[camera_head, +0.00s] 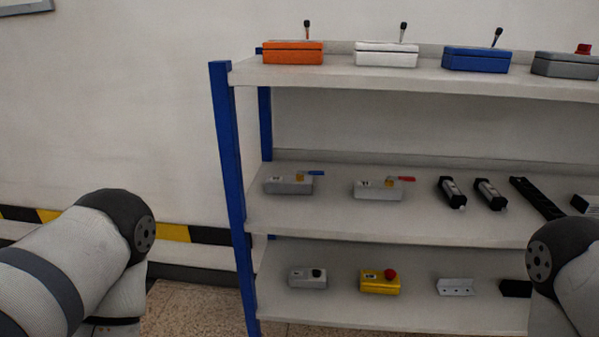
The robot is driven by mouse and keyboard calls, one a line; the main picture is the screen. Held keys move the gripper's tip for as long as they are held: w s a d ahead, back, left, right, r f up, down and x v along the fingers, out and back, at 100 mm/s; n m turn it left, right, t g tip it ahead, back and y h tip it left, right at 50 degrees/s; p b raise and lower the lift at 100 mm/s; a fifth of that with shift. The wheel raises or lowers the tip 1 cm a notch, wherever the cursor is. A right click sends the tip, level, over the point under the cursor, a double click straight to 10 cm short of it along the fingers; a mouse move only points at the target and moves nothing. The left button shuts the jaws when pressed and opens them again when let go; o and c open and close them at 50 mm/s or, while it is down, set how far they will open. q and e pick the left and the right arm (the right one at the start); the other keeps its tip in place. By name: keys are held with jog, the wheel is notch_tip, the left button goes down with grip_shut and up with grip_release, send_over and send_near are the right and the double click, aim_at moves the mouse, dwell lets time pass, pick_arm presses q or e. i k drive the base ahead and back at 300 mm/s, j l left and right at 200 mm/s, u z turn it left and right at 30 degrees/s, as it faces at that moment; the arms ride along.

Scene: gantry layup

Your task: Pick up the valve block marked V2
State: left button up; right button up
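Two grey valve blocks stand on the left half of the middle shelf. The left valve block (290,186) has a brass-coloured fitting and a blue lever pointing right. The right valve block (377,190) has a similar fitting and a red lever. Each has a small pale label on its front left; the marks are too small to read surely, so I cannot tell which is V2. My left arm shows at the lower left and my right arm at the lower right, both apart from the blocks. Neither gripper is in view.
The shelf unit has blue posts (228,150). Black cylindrical parts (453,192) and a long black bar (536,198) lie right of the blocks. Boxes (293,53) line the top shelf. The lower shelf holds a grey box (307,278), a yellow box (379,284) and a bracket (455,287).

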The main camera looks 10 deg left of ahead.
aim_at(298, 183)
jog(key=i+j+z, duration=0.15)
jog(key=j, duration=0.2)
jog(key=i+j+z, duration=0.2)
jog(key=j+z, duration=0.15)
jog(key=j, duration=0.3)
jog(key=i+j+z, duration=0.15)
jog(key=j, duration=0.25)
